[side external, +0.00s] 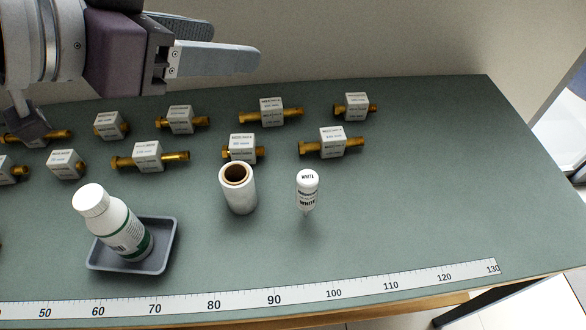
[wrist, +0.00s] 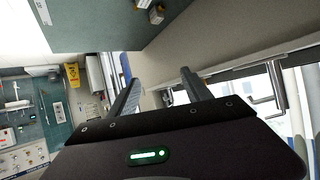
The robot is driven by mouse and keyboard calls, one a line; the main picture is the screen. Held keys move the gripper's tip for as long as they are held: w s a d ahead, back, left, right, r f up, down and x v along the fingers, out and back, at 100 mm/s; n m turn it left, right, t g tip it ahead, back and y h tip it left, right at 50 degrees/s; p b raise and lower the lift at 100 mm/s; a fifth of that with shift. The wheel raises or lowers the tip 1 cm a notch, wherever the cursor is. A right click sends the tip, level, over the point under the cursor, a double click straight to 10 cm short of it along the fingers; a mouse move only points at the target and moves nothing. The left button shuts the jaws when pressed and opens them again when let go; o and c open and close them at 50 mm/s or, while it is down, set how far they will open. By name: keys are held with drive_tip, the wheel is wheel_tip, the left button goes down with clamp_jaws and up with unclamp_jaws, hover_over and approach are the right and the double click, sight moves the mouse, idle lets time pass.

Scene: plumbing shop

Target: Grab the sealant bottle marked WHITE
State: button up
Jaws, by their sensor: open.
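The sealant bottle marked WHITE (side external: 307,190) is a small white bottle standing upright on the green table, right of a white roll, in the side view. My gripper (side external: 236,56) is at the upper left, above the back of the table, with its fingers pointing right. It is apart from the bottle, higher and to its left. In the wrist view my gripper's two fingers (wrist: 160,82) are spread with nothing between them. The bottle cannot be made out in the wrist view.
A white roll (side external: 238,190) stands close left of the bottle. Several labelled brass fittings (side external: 331,142) lie behind. A ruler strip (side external: 320,295) runs along the front edge. The table's right side is clear.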

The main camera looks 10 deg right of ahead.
drive_tip(key=m+h, duration=0.1)
drive_tip(key=h, duration=0.1)
hover_over(298, 187)
drive_tip(key=a, duration=0.2)
drive_tip(key=f, duration=0.2)
wheel_tip(298, 187, down, 4)
drive_tip(key=s+g, duration=0.1)
drive_tip(key=f, duration=1.8)
drive_tip(key=shift+d+f, duration=0.25)
drive_tip(key=shift+d, duration=0.05)
drive_tip(key=x, duration=0.7)
drive_tip(key=shift+s+f, duration=0.15)
clamp_jaws()
